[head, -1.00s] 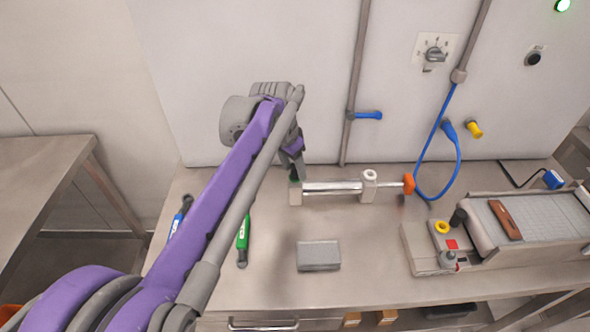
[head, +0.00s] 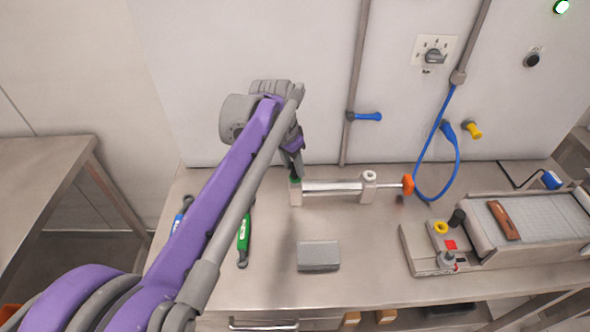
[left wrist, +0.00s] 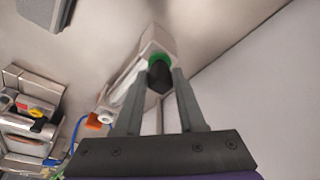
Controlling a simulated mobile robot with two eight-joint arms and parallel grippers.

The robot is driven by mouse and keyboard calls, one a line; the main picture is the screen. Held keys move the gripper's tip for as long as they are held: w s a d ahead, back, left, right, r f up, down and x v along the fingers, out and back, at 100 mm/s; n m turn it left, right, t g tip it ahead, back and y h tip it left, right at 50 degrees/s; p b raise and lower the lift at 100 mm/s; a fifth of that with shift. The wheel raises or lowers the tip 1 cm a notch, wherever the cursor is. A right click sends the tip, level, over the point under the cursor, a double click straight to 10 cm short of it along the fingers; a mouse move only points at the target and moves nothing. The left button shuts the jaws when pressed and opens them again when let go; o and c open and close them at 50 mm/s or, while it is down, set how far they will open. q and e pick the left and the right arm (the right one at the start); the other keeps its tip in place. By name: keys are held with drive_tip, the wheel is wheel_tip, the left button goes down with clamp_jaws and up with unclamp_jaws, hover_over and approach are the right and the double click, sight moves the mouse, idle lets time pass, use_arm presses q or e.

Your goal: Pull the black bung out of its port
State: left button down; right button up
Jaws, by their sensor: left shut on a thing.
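The black bung (left wrist: 160,78) shows between my left gripper's fingers in the left wrist view, at a green-ringed port (left wrist: 159,60). The port tops the pale end block (head: 296,197) of a metal tube fixture on the bench. My left gripper (head: 295,174) reaches down onto it from above and is shut on the bung. The bung still meets the green ring; how deep it sits cannot be told. In the head view the fingers mostly hide the bung. My right gripper is not in view.
The fixture's tube (head: 332,188) runs right to an orange knob (head: 407,184). A green-handled tool (head: 244,240), a blue tool (head: 181,217) and a grey block (head: 318,256) lie on the bench. The wall stands close behind. A machine (head: 520,230) is at the right.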

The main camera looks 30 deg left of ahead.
sight(293, 166)
use_arm(q)
drive_tip(key=shift+r+p, duration=1.4)
drive_tip(key=shift+r, duration=0.65)
drive_tip(key=shift+f, duration=0.1)
